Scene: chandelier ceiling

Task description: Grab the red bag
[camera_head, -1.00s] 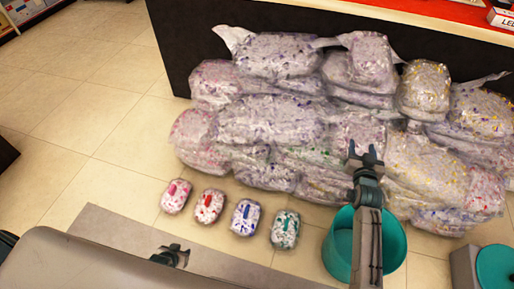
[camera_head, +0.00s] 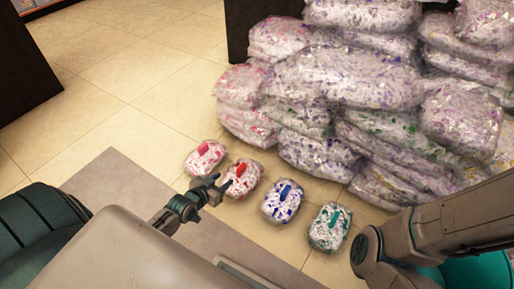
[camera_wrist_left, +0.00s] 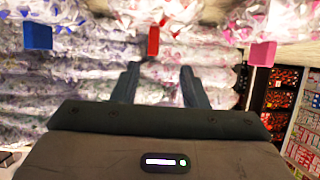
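The red bag (camera_head: 246,183) is a small clear packet with red and white pieces and a red handle, on the tile floor between the pink bag (camera_head: 203,158) and the blue bag (camera_head: 283,201). My left gripper (camera_head: 219,182) is open just left of the red bag, its fingers pointing towards it. In the left wrist view, the red handle (camera_wrist_left: 153,40) shows beyond and between the two spread fingers of my left gripper (camera_wrist_left: 158,78), with nothing between them. My right arm shows at the right edge of the head view, but its gripper is out of view.
A green bag (camera_head: 329,229) lies right of the blue bag. A large heap of clear bags (camera_head: 345,75) stands behind the row. A teal bin (camera_head: 490,273) is partly hidden by my right arm. Tile floor at the left is free.

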